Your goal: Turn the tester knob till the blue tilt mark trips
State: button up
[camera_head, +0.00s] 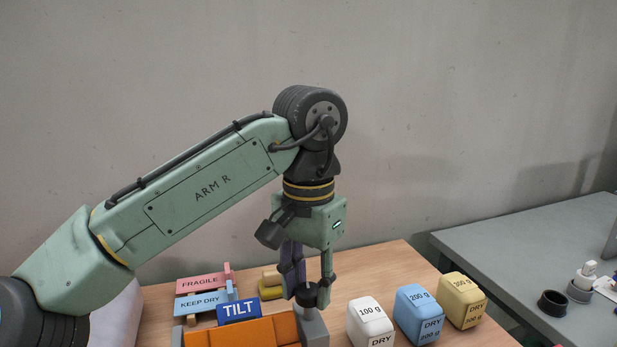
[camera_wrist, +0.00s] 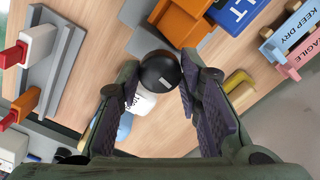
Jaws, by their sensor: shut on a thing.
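The tester has an orange body (camera_head: 250,331) and a grey post (camera_head: 313,327) at its right end, near the front of the wooden table. A round black knob (camera_head: 306,293) sits on top of the post; in the wrist view the dark knob (camera_wrist: 160,72) lies between my fingertips. My gripper (camera_head: 307,283) points down and is shut on the knob. The blue TILT mark (camera_head: 239,311) stands behind the orange body, its white lettering facing the head camera; part of it shows in the wrist view (camera_wrist: 236,10).
Pink FRAGILE (camera_head: 201,283) and light blue KEEP DRY (camera_head: 202,303) signs stand at the left. White (camera_head: 370,320), blue (camera_head: 419,311) and yellow (camera_head: 463,299) weights stand right of the tester. A grey table (camera_head: 520,245) with a black cup (camera_head: 552,303) is farther right.

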jog(key=n, duration=0.3)
jog(key=n, duration=0.2)
jog(key=shift+n, duration=1.5)
jog(key=n, duration=0.3)
jog(key=shift+n, duration=1)
